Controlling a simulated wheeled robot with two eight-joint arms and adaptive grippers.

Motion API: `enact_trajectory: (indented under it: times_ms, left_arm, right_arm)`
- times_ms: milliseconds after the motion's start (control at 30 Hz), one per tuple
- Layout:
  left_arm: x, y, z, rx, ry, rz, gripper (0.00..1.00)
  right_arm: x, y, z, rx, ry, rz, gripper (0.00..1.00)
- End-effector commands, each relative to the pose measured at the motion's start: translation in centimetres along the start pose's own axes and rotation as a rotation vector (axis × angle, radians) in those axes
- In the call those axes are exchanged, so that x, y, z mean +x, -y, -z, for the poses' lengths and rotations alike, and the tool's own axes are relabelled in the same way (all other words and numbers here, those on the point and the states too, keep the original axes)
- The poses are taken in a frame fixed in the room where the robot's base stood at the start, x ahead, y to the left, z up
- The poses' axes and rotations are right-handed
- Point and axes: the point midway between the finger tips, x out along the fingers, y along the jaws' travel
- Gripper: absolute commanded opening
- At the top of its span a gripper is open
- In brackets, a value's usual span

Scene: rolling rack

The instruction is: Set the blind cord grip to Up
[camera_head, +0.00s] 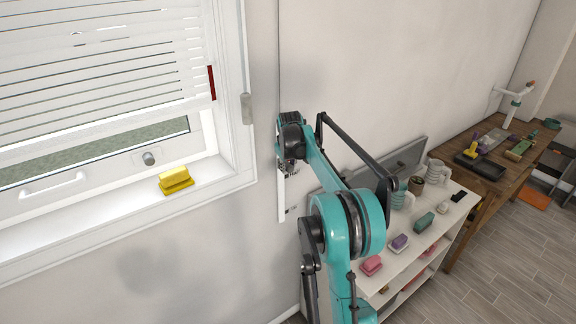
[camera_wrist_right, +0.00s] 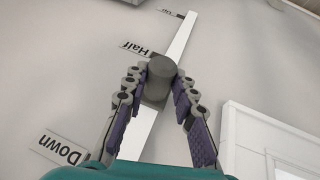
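In the right wrist view, the blind cord grip (camera_wrist_right: 161,75), a dark grey round knob, sits on a white rail (camera_wrist_right: 180,40) on the wall, beside the "Half" label (camera_wrist_right: 135,48). The "Down" label (camera_wrist_right: 62,149) is nearer the camera; the "Up" label (camera_wrist_right: 168,12) is at the far end. My right gripper (camera_wrist_right: 161,78) has its purple-padded fingers on both sides of the knob, seemingly touching it. In the head view, my right gripper (camera_head: 288,165) is at the rail (camera_head: 283,207), which it partly hides. The blind (camera_head: 95,60) covers the upper window. My left gripper is not visible.
A yellow object (camera_head: 175,180) lies on the windowsill (camera_head: 110,216). A white shelf (camera_head: 455,192) with mugs and small items stands behind my right arm, and a wooden table (camera_head: 515,162) stands farther right. The wall around the rail is clear.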

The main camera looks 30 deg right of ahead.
Motion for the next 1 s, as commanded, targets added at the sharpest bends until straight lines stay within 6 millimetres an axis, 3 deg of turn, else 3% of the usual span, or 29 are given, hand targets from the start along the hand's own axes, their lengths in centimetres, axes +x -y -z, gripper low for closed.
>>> enact_trajectory:
  times_ms: [200,367,567,1000]
  left_arm:
    - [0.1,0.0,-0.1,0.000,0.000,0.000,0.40]
    - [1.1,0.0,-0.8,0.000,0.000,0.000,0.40]
    - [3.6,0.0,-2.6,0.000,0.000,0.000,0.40]
    - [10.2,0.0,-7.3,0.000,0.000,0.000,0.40]
  right_arm:
    - [0.2,0.1,-0.1,0.000,0.000,0.000,0.00]
    - [1.9,0.5,-0.8,0.000,0.000,0.000,0.00]
    - [6.5,1.9,-2.7,0.000,0.000,0.000,0.00]
    - [19.4,5.6,-8.1,0.000,0.001,0.000,0.00]
